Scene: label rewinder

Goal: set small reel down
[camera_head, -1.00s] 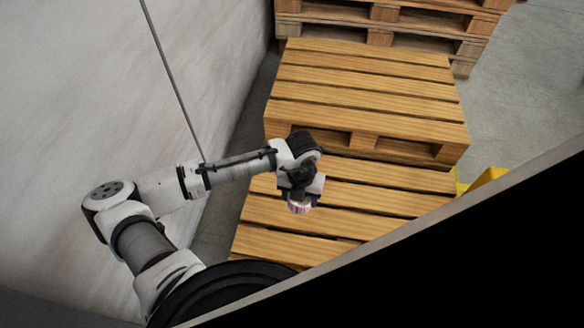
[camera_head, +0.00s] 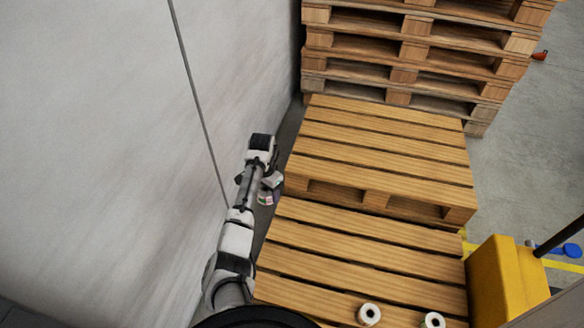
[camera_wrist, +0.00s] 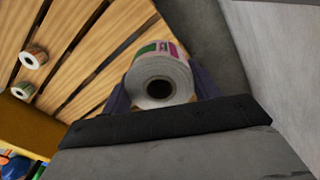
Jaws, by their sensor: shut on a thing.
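The small reel (camera_wrist: 160,78) is a white roll with a dark core and a pink and green printed side. My gripper (camera_wrist: 160,92) is shut on it, one finger at each side, in the wrist view. In the head view my gripper (camera_head: 270,185) holds the reel (camera_head: 266,197) in the air, over the gap between the wall and the pallets. Much of the gripper is hidden there by my arm. Two other white-ended reels stand on the near pallet, one at its front middle (camera_head: 369,314) and one at its front right (camera_head: 433,321).
The near wooden pallet (camera_head: 345,262) has bare slats left and behind the reels. A higher pallet (camera_head: 385,140) lies behind it, with a tall pallet stack (camera_head: 400,50) at the back. A yellow machine (camera_head: 508,280) stands at right. The grey wall (camera_head: 100,130) is close at left.

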